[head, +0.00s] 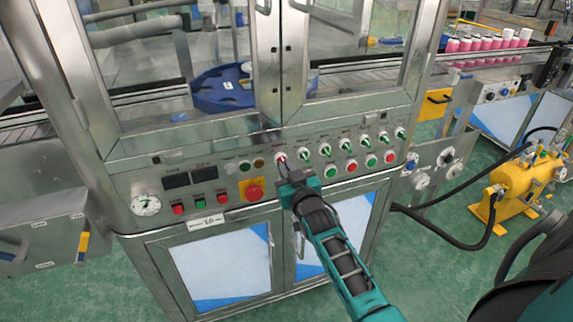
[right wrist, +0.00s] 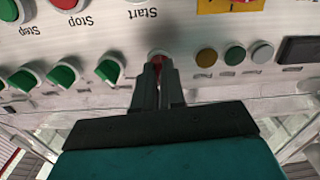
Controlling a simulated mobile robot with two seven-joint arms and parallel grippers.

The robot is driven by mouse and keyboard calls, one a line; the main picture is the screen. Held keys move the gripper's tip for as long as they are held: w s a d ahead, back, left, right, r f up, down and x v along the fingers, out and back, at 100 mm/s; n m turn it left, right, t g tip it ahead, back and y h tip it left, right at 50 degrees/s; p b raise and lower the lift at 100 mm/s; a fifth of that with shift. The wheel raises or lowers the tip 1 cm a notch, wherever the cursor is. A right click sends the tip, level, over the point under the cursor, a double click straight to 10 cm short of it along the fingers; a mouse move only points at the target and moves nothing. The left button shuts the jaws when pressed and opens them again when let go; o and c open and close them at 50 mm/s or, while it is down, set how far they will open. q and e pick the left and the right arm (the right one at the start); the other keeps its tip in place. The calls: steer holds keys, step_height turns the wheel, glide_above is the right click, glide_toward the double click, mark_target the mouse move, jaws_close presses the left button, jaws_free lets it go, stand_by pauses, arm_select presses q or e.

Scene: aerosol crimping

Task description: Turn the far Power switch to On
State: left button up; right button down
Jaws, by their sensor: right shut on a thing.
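The far Power switch (head: 280,157) is a small red knob on a white ring, at the left end of the row of rotary switches on the machine's front panel. My right gripper (head: 284,167) reaches up to it from below, and its fingers are closed around the knob. In the right wrist view, the red knob (right wrist: 157,58) shows between the fingertips (right wrist: 158,68), partly hidden by them. I cannot tell its exact angle. My left gripper is not in view.
Several green rotary switches (head: 326,149) continue to the right. Green and red buttons (head: 331,171) sit below. A red emergency stop (head: 253,191) on a yellow plate is at lower left. Small round lamps (head: 245,165) lie left of the knob. Glass doors rise above the panel.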

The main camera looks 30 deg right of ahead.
steer(key=m+p, duration=0.2)
steer(key=m, duration=0.4)
steer(key=shift+r+m, duration=0.1)
steer(key=shift+m, duration=0.3)
stand_by(0.4)
steer(key=c, duration=1.2)
jaws_free()
steer(key=p+v, duration=0.1)
steer(key=v, duration=1.2)
steer(key=shift+d, duration=0.1)
